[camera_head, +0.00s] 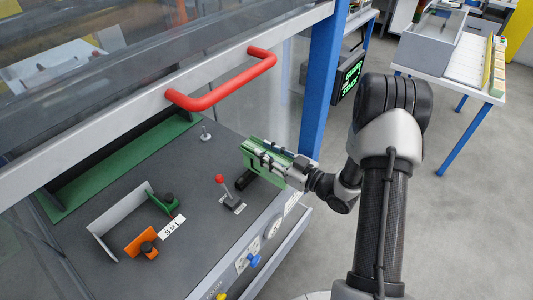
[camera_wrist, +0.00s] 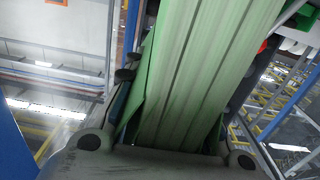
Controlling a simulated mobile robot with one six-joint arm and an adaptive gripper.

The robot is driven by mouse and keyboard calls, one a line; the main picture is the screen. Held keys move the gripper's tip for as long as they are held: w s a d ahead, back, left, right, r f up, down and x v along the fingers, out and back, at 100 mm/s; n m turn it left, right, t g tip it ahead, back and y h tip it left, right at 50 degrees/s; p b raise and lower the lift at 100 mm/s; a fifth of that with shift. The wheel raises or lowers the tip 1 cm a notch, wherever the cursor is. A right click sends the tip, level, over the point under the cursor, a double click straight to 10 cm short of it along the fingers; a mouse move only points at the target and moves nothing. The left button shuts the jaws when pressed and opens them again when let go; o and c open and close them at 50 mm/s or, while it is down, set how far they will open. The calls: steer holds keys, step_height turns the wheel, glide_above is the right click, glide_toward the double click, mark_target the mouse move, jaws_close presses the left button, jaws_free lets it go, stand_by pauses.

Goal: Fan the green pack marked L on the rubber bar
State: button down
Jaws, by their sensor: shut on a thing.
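The green pack (camera_head: 266,174) is in my gripper (camera_head: 272,157), above the right part of the grey machine deck. In the wrist view the green pack (camera_wrist: 200,70) fills the middle, with long dark lines running along it. It lies between the fingers and looks tilted. No L mark can be read on it. The black rubber bar (camera_head: 246,181) shows partly just below the pack on the deck. I cannot tell whether pack and bar touch.
A lever with a red knob (camera_head: 220,180) stands close left of the pack. A red handle (camera_head: 222,82) on the raised guard hangs above. An orange clamp (camera_head: 141,243), a green bracket (camera_head: 160,200) and a white plate (camera_head: 119,218) are at the left. A blue post (camera_head: 323,80) stands behind.

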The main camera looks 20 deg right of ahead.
steer(key=shift+r+p, duration=2.4)
steer(key=shift+r, duration=1.2)
